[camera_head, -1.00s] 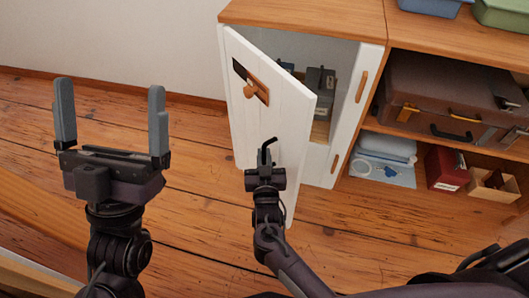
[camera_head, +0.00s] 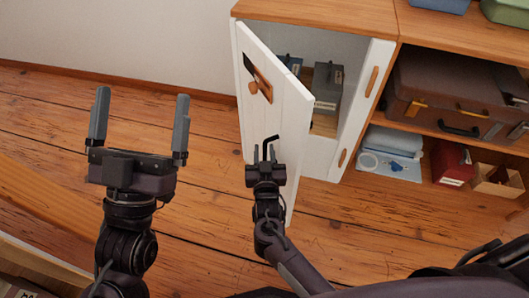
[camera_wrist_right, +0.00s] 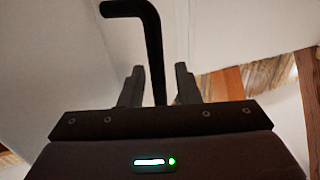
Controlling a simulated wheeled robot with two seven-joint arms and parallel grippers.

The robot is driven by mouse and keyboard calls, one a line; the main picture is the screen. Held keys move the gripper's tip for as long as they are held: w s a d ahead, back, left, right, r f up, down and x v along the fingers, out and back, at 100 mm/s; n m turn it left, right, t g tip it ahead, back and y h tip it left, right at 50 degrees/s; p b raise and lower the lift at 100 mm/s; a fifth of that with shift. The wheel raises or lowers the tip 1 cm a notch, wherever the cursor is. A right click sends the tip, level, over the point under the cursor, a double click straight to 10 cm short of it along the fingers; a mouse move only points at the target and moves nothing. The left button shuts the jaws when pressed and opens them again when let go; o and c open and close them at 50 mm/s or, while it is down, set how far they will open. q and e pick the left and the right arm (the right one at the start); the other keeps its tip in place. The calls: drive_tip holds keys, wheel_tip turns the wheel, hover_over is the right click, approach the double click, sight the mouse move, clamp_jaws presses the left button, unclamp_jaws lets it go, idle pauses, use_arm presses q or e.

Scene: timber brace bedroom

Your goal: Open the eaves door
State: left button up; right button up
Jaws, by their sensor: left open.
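My right gripper (camera_head: 265,154) is in front of the door's lower part. Its two fingers are apart. A black bent bar (camera_wrist_right: 152,45) rises between them and past the fingertips in the right wrist view, with gaps on both sides; it shows as a hook in the head view. Whether bar or fingers touch the door I cannot tell. My left gripper (camera_head: 139,128) is open and empty over the floor, left of the door.
Grey boxes (camera_head: 327,84) stand inside the cupboard. To its right, open shelves hold a brown suitcase (camera_head: 450,90), a folded blue bundle (camera_head: 390,150) and a red box (camera_head: 452,163). Plank floor (camera_head: 200,225) lies clear between my left gripper and the door.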

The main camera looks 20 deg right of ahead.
drive_tip(key=shift+s, duration=0.2)
drive_tip(key=p+v, duration=0.1)
drive_tip(key=v, duration=0.2)
drive_tip(key=shift+s+a, duration=0.1)
drive_tip(key=shift+s, duration=0.15)
use_arm(q)
wheel_tip(320, 180, down, 15)
drive_tip(key=w+d+g+y+p, duration=0.1)
drive_tip(key=w+d+g+y, duration=0.1)
drive_tip(key=g, duration=0.5)
drive_tip(key=shift+w+g+y, duration=0.25)
drive_tip(key=shift+g+y, duration=0.15)
drive_tip(key=shift+y, duration=0.2)
use_arm(e)
drive_tip(key=shift+v, duration=2)
use_arm(q)
drive_tip(key=shift+r, duration=0.1)
